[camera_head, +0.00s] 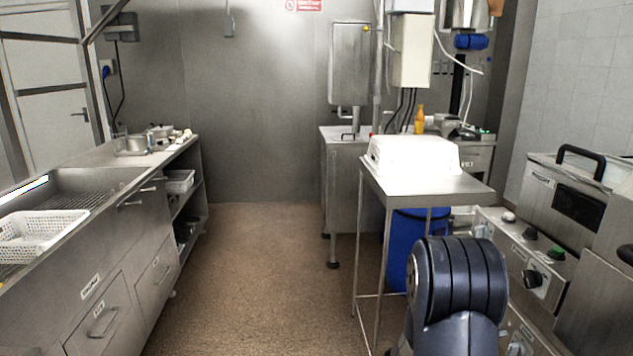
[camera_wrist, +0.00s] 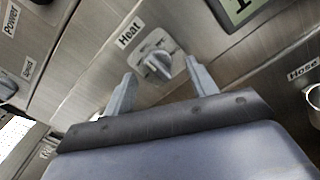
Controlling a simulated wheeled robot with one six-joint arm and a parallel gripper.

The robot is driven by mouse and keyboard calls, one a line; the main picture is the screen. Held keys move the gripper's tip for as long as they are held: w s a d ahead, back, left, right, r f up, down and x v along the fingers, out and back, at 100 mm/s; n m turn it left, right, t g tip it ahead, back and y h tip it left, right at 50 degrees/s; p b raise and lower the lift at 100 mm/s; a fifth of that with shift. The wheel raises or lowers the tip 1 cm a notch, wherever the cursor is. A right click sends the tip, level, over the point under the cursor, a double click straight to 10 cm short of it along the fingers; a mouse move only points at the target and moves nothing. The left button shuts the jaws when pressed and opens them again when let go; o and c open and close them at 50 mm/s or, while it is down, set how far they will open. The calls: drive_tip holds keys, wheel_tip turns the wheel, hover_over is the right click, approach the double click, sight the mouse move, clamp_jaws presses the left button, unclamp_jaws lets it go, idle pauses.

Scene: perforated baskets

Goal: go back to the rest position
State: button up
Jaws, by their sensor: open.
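My gripper (camera_wrist: 158,88) shows in the wrist view with its two fingers apart and nothing between the tips. Beyond the fingers is a round knob (camera_wrist: 157,62) on a steel panel, under a label reading "Heat". The knob appears in the gap between the fingers; I cannot tell the distance or whether a finger touches it. In the head view, part of my arm stands at the lower right, and the gripper is not visible there.
In the head view, a steel appliance with knobs (camera_head: 538,279) stands at the right. A blue bin (camera_head: 408,240) is beneath. A counter (camera_head: 110,185) with a white basket (camera_head: 38,236) lines the left. The middle floor (camera_head: 265,270) is clear.

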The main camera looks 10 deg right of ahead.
drive_tip(key=shift+w+a+b, duration=0.15)
drive_tip(key=shift+a+b, duration=0.05)
drive_tip(key=shift+a, duration=1.1)
drive_tip(key=shift+w+a+b, duration=0.15)
drive_tip(key=shift+a, duration=1.1)
drive_tip(key=shift+s, duration=0.15)
